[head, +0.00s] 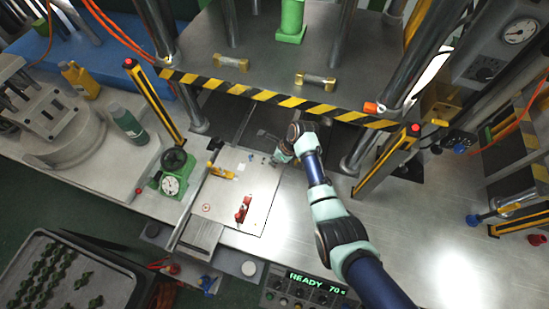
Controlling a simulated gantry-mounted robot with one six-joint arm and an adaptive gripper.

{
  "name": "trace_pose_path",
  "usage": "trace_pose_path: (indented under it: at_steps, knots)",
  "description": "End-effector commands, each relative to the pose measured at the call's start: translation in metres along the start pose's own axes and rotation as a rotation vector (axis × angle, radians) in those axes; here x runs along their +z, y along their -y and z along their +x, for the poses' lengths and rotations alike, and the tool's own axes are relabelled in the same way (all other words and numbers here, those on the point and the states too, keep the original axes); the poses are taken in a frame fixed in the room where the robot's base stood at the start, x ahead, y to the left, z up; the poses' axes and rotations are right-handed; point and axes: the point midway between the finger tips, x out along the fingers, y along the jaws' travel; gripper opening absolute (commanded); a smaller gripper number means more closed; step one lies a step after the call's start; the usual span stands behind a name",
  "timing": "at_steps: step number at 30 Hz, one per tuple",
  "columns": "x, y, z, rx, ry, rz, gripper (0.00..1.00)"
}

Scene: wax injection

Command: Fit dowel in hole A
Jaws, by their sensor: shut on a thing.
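A flat pale metal plate (225,205) lies on the bench in the centre of the view, with small dark marks or holes near its far right corner. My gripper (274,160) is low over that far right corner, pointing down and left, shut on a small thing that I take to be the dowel. The dowel itself is too small and too covered by the fingers to make out. I cannot tell which mark is hole A, or whether the dowel touches the plate.
On the plate are a red clamp (243,209) and a yellow piece (222,172). A green dial gauge (173,178) stands left of it. A striped press edge (280,99) and posts hang close above and behind.

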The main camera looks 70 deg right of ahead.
Motion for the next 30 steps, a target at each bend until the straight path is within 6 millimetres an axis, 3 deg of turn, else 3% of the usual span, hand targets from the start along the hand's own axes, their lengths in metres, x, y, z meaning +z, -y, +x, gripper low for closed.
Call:
trace_pose_path:
  at_steps: [30]
  knots:
    - [-0.004,0.000,0.009,0.000,0.000,0.000,0.00]
